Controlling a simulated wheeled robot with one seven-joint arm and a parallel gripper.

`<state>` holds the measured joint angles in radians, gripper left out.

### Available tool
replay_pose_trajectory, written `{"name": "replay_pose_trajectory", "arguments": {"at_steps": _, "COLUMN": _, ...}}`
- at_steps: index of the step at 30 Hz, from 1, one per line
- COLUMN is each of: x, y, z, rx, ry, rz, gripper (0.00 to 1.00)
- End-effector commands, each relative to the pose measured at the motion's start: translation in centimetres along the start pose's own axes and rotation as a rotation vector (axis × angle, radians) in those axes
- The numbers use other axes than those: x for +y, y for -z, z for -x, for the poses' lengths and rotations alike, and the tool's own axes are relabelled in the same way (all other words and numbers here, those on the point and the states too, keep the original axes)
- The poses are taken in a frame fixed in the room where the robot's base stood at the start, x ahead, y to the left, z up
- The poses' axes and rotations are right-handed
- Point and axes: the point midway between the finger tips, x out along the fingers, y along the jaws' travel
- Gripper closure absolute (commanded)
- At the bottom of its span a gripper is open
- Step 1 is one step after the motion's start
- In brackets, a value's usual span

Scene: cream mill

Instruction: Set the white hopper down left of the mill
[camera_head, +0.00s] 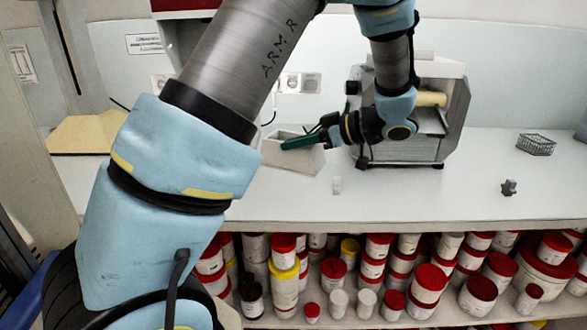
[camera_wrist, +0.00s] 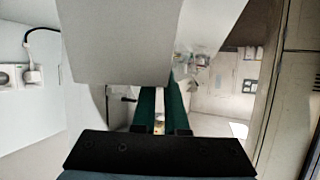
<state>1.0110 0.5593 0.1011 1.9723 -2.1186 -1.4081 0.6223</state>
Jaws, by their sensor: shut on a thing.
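The white hopper (camera_head: 287,157) is a pale open box just left of the mill (camera_head: 428,147), over the white counter. My gripper (camera_head: 298,142), with green fingers, reaches in from the right and is shut on the hopper's upper edge. I cannot tell whether the hopper's underside touches the counter. The mill is a grey metal machine with a cream roller, partly hidden behind my arm. In the wrist view the hopper (camera_wrist: 120,45) fills the upper middle as a blank pale wall, and the green fingers of my gripper (camera_wrist: 162,105) meet its lower edge.
A small clear-white piece (camera_head: 337,185) stands on the counter (camera_head: 410,200) in front of the hopper. A dark knob-like part (camera_head: 509,187) and a wire basket (camera_head: 536,144) lie to the right. A cream board (camera_head: 85,134) lies at the left. Red-lidded tubs (camera_head: 428,284) fill the shelf below.

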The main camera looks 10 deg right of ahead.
Motion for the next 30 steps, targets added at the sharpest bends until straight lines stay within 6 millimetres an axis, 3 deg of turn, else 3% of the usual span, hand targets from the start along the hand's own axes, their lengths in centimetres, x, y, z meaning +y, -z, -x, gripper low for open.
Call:
{"name": "replay_pose_trajectory", "arguments": {"at_steps": 14, "x": 0.1, "y": -5.2, "z": -2.2, "rx": 0.002, "ry": 0.001, "rz": -0.001, "gripper": 1.00}}
{"name": "replay_pose_trajectory", "arguments": {"at_steps": 26, "x": 0.2, "y": -5.8, "z": -2.5, "rx": 0.000, "ry": 0.000, "rz": 0.003, "gripper": 1.00}}
{"name": "replay_pose_trajectory", "arguments": {"at_steps": 27, "x": 0.2, "y": -5.9, "z": -2.5, "rx": 0.000, "ry": 0.001, "rz": 0.002, "gripper": 0.88}}
{"name": "replay_pose_trajectory", "arguments": {"at_steps": 30, "x": 0.2, "y": -5.9, "z": -2.5, "rx": 0.000, "ry": 0.000, "rz": 0.003, "gripper": 0.77}}
